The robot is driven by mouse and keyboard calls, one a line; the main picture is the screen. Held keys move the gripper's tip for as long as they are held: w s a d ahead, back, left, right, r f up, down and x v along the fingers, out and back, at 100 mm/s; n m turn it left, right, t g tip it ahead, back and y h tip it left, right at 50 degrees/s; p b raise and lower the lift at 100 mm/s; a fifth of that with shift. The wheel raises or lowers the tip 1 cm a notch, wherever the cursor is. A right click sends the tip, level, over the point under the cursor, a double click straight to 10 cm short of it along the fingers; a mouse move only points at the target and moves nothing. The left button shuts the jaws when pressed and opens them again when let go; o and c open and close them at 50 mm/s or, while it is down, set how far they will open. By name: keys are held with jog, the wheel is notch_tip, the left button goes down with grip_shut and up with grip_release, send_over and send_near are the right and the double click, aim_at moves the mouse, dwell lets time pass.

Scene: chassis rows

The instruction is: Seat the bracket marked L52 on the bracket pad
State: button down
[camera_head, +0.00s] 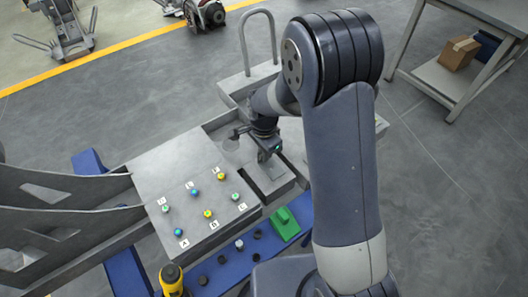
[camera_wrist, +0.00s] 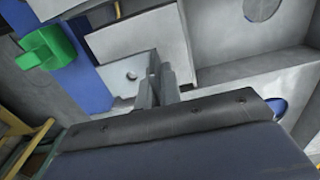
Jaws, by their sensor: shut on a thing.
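My gripper (camera_head: 267,153) is at the end of the lowered arm, over a grey recessed block (camera_head: 270,180) right of the knob plate. In the wrist view its fingers (camera_wrist: 154,88) are close together on a small grey piece that I take to be the bracket. The fingers hide most of it, and I cannot read a mark L52 on it. A pale plate with a round hole (camera_wrist: 128,74) lies just beyond the fingertips. I cannot tell which surface is the bracket pad, nor whether the held piece touches anything.
A grey plate (camera_head: 150,181) carries several coloured knobs with small labels. A green block (camera_head: 286,224) and several black parts lie on the blue rail (camera_head: 228,262). A yellow-and-black tool (camera_head: 172,280) stands at the front. A tall grey loop (camera_head: 244,45) rises behind my gripper.

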jog(key=shift+f+b, duration=0.45)
jog(key=shift+f, duration=0.25)
dwell(0.3)
jog(key=shift+f+b, duration=0.75)
jog(key=shift+f, duration=0.2)
jog(key=c, duration=1.5)
grip_release()
notch_tip(320, 180, up, 11)
jog(key=shift+f+p, duration=0.1)
jog(key=shift+p, duration=0.3)
